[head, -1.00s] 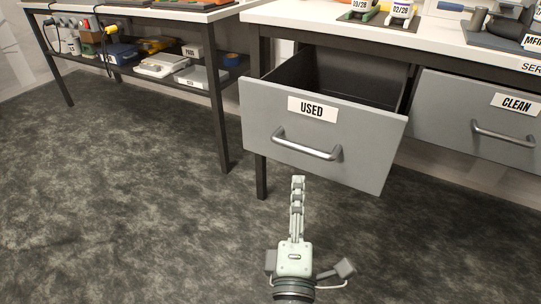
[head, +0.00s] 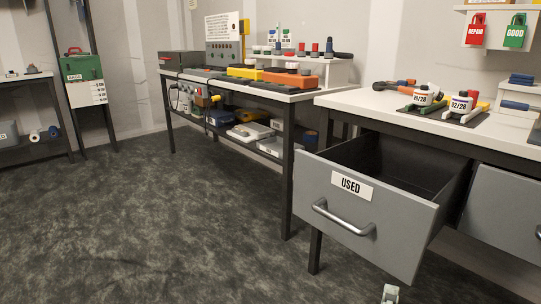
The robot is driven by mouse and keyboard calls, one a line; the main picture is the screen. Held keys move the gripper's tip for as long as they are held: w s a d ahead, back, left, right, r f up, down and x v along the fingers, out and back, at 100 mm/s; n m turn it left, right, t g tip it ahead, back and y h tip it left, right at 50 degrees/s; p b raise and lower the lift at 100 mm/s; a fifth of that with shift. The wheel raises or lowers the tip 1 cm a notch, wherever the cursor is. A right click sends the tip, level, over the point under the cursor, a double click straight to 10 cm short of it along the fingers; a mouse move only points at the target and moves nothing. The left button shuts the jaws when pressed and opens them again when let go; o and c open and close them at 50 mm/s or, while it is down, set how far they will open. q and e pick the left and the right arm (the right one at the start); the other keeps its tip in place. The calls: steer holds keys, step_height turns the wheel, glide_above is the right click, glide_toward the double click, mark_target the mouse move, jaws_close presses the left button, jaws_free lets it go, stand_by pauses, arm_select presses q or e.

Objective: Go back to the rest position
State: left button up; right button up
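The drawer marked USED (head: 335,215) stands pulled out from the bench at the right, its grey front and bar handle (head: 343,217) facing me. Its dark inside shows, and the part of it I can see looks empty. One fingertip of a gripper, which I take to be my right gripper (head: 390,294), shows at the bottom edge, below the drawer front and apart from its handle. The rest of that gripper is cut off, so I cannot tell if it is open. My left gripper is not in view.
A white-topped bench (head: 375,102) carries dated bottles (head: 460,105) on stands. A second drawer front (head: 500,215) is at the right edge. A side table (head: 285,95) with yellow and orange devices stands further back, near a green case (head: 82,68). The dark floor at left is clear.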

steer(key=s+d+f+m+g, duration=0.5)
steer(key=d+f+m+g, duration=0.3)
steer(key=d+f+m, duration=0.25)
steer(key=s+a+f+m+g+y, duration=0.1)
steer(key=s+a+f+g+y, duration=0.35)
steer(key=y, duration=0.25)
arm_select(q)
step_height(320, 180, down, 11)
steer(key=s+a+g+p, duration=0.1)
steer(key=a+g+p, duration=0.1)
steer(key=p, duration=0.3)
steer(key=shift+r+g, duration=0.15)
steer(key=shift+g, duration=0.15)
arm_select(e)
step_height(320, 180, down, 11)
steer(key=s+d+g, duration=0.1)
steer(key=g, duration=0.1)
steer(key=shift+s+d+y, duration=0.2)
steer(key=shift+y, duration=0.1)
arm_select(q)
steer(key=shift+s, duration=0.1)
arm_select(e)
steer(key=shift+m, duration=0.25)
